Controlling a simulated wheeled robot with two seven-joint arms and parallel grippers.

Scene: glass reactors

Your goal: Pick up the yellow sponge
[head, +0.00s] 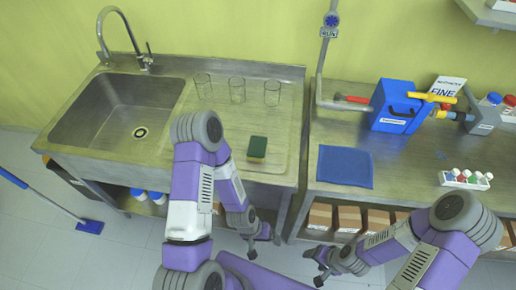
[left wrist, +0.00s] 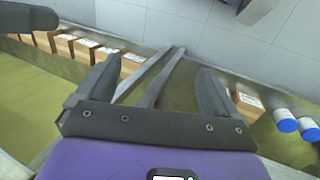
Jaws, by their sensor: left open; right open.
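The sponge (head: 257,147) lies on the steel drainboard right of the sink, dark green on top with a yellow edge showing. My left gripper (head: 262,240) hangs in front of the counter, below and apart from the sponge. In the left wrist view my left gripper (left wrist: 155,95) has its two fingers spread with nothing between them; the sponge is not in that view. My right gripper (head: 314,278) is low in front of the right-hand bench, open and away from the sponge.
Three glass beakers (head: 237,90) stand behind the sponge. The sink (head: 115,120) with its faucet is at left. The right bench holds a blue mat (head: 345,166), a blue device (head: 396,106) and a rack of small bottles (head: 465,180). Boxes (head: 348,218) fill the shelf below.

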